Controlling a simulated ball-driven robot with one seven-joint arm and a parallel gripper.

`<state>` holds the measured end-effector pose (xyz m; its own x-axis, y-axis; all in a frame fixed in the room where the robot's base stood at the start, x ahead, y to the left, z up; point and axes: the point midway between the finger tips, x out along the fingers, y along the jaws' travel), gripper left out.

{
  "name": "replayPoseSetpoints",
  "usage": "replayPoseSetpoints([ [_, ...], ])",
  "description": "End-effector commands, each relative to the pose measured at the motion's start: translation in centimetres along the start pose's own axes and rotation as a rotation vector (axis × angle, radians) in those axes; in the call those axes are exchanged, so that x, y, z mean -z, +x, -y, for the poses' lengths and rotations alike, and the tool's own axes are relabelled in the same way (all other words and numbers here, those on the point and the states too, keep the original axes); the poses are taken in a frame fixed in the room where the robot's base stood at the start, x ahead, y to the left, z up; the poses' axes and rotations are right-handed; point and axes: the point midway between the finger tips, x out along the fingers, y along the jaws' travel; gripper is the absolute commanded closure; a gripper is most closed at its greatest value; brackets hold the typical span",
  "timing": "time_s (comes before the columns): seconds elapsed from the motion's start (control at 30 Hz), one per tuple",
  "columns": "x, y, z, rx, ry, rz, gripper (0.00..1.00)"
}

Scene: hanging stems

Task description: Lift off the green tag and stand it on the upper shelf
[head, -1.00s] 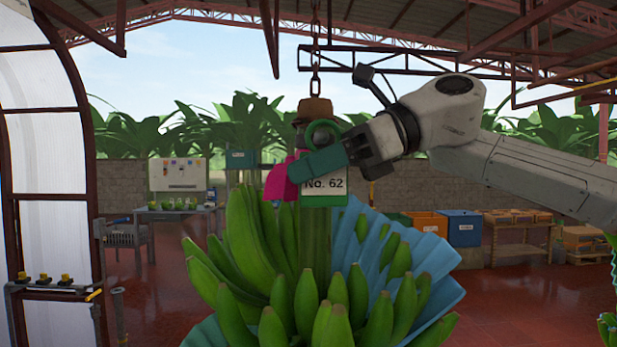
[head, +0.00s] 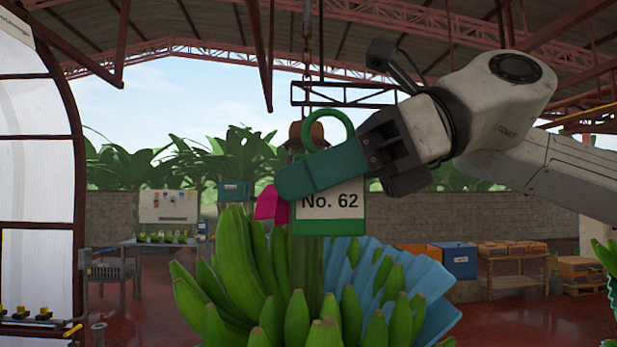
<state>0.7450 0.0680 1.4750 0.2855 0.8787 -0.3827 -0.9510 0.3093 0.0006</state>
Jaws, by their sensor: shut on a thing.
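The green tag (head: 316,228) has a ring on top and a white label reading "No. 62". It hangs upright in my gripper (head: 292,184), whose teal finger lies across the tag's upper part. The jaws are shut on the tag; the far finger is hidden. The tag appears in front of the stem of the hanging banana bunch (head: 300,285). Whether the ring is clear of everything behind it is hard to tell. No upper shelf can be clearly made out.
A pink ribbon (head: 268,204) is on the stem, left of the tag. The hook and chain (head: 307,40) rise above the bunch. Blue sheeting (head: 432,292) wraps the bunch's right side. A rack (head: 36,318) stands low at left, and a table (head: 165,242) and blue crate (head: 459,260) stand farther back.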

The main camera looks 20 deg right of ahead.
Motion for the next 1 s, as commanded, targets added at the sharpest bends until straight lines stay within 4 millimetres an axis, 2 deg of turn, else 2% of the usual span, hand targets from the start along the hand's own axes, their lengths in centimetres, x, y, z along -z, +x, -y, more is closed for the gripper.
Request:
replayPoseSetpoints([
  [0.53, -0.1, -0.1, -0.1, 0.0, -0.001, 0.0, 1.0],
  [1.0, -0.1, 0.0, -2.7, 0.0, -0.002, -0.001, 1.0],
])
